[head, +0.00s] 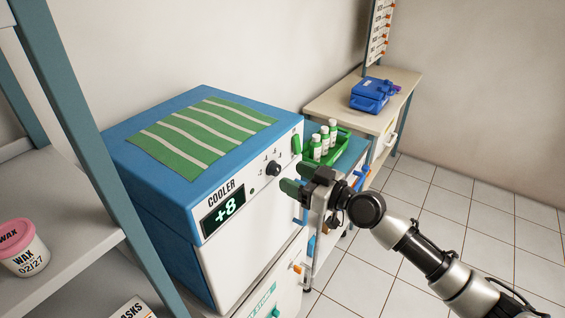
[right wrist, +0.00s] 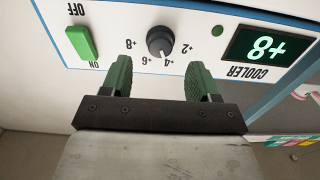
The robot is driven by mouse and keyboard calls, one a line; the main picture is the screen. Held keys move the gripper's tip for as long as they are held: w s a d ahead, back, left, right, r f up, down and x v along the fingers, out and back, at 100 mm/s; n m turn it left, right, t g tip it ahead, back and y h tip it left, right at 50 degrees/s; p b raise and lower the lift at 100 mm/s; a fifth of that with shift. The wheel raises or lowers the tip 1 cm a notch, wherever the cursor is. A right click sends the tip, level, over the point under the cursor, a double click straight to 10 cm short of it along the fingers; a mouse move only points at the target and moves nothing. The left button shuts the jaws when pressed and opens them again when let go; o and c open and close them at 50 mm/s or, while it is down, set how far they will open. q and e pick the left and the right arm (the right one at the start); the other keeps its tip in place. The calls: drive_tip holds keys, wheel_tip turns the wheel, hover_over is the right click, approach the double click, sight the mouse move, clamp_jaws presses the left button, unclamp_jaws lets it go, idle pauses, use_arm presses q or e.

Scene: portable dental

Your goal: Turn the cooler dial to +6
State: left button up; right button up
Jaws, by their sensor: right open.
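The cooler (head: 160,215) is a blue and white box with a green-and-white striped mat on top. Its display (head: 223,214) reads +8; it also shows upside down in the right wrist view (right wrist: 263,43). The black round dial (head: 273,169) is on the white front, and in the right wrist view (right wrist: 160,41) it has marks +2, +4, +6 and +8 around it. My left gripper is out of view.
A green ON/OFF switch (right wrist: 81,42) sits beside the dial. A green tray (head: 340,143) with white bottles is beyond the cooler. A blue case (head: 371,95) is on the back table. A shelf with a pink-lidded wax tub (head: 22,249) stands at left. The tiled floor at right is clear.

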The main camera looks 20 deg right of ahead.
sight(278, 170)
drive_tip(key=x, duration=0.3)
drive_tip(key=shift+r+p, duration=0.1)
drive_tip(key=shift+p, duration=0.25)
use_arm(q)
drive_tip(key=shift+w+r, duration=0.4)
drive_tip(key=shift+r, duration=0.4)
use_arm(e)
drive_tip(key=shift+w+a, duration=0.4)
drive_tip(key=shift+w, duration=0.05)
drive_tip(key=shift+c, duration=0.3)
drive_tip(key=c, duration=0.8)
